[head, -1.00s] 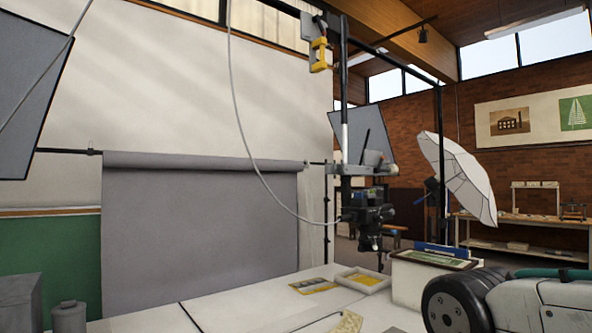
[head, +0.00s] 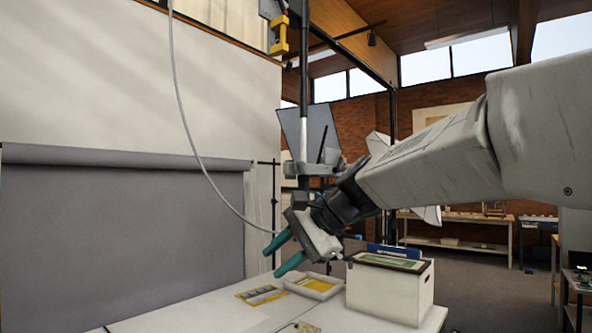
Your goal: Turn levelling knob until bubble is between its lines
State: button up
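My gripper (head: 274,262), with two teal fingers, reaches in from the right and points down and left. Its fingers are apart with nothing visible between them. It appears in front of the copy stand's upright column (head: 304,95) and its carriage (head: 318,167). My wrist and gripper cover most of the camera that hangs below the carriage. I cannot make out the levelling knob, the bubble or its lines. I cannot tell whether the gripper touches anything on the stand.
A white archival box (head: 385,295) with a framed green picture on top stands on the white table (head: 190,318). A shallow tray (head: 314,286) and a yellow-marked card (head: 262,295) lie left of it. A grey backdrop (head: 120,230) hangs behind. A cable (head: 188,130) hangs left of the column.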

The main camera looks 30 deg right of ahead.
jog(key=w+d+r+m+t, duration=0.5)
jog(key=w+d+r+m, duration=0.2)
jog(key=w+d+r, duration=0.35)
jog(key=m+t, duration=0.5)
jog(key=m, duration=0.1)
send_near(305, 168)
jog(key=x, duration=0.8)
jog(key=shift+w+a+r, duration=0.1)
jog(key=shift+w+a, duration=0.1)
jog(key=shift+w, duration=0.1)
grip_shut()
